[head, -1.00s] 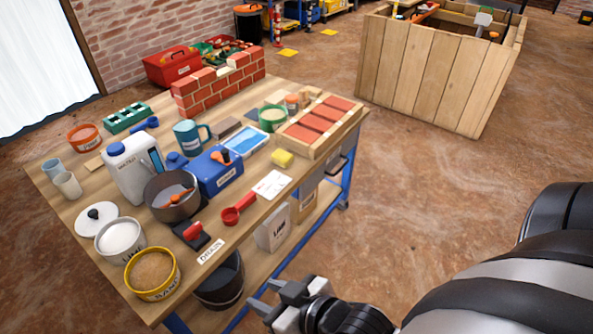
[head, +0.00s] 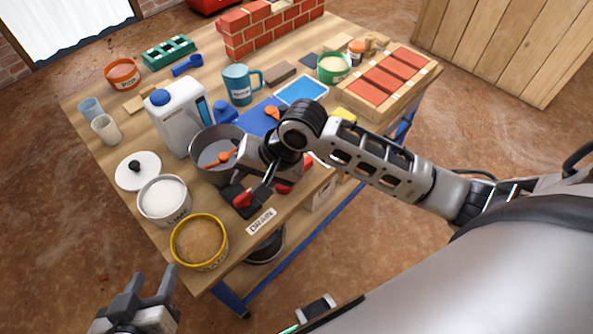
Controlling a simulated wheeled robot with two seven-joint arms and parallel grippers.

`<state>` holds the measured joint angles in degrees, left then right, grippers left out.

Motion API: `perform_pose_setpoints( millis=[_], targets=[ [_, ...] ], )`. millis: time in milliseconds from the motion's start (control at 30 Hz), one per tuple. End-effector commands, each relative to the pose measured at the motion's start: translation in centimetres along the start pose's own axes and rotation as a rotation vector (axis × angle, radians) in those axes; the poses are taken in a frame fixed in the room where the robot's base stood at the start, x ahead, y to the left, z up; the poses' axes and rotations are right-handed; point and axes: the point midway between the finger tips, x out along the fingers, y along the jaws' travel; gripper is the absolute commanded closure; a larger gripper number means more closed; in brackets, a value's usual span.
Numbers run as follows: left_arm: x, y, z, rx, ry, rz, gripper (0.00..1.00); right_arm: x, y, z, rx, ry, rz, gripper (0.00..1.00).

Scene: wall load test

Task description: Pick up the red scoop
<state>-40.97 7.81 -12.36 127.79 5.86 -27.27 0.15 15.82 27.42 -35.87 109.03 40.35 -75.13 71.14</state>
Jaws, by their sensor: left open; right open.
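The red scoop (head: 285,188) lies on the workbench near its front edge, mostly hidden behind my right gripper and wrist; only bits of red show. My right gripper (head: 254,186) is open, pointing down over the bench between the dark grey pan and the scoop. Whether its fingers touch the scoop cannot be told. My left gripper (head: 151,284) is open and empty at the bottom left, off the bench's front corner.
A black block with a red part (head: 243,200), a dark grey pan (head: 207,143), a yellow-rimmed sand tub (head: 200,262) and a white-powder tub (head: 164,220) crowd near the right gripper. A white jug (head: 178,125) stands behind. Floor at right is clear.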

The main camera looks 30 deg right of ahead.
Motion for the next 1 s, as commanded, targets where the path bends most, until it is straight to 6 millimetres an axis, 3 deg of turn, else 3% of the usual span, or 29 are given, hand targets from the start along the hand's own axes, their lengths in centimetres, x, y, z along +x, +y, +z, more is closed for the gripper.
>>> perform_pose_setpoints(
  millis=[33,200,400,500,633,1000],
  targets=[
    [0.0,0.0,0.0,0.001,0.002,0.0,0.54,-1.2,0.2,-2.1,0.077,0.005,0.077,0.58],
    [0.1,0.0,-0.2,0.003,0.009,0.001,0.54,-5.9,1.6,-6.9,0.384,0.049,0.316,0.58],
    [0.2,0.0,-0.3,0.005,0.013,0.001,0.54,-10.7,2.7,-10.0,0.632,0.135,0.474,0.58],
    [0.2,0.0,-0.3,0.006,0.014,0.002,0.54,-11.5,3.1,-10.4,0.686,0.155,0.505,0.58],
    [0.4,-0.1,0.0,0.007,0.017,0.002,0.54,-10.3,4.1,-10.5,0.705,0.16,0.518,0.58],
    [0.8,-0.2,0.4,0.018,0.039,0.004,0.54,-3.8,7.8,-10.3,0.701,0.159,0.513,0.58]
  ],
)
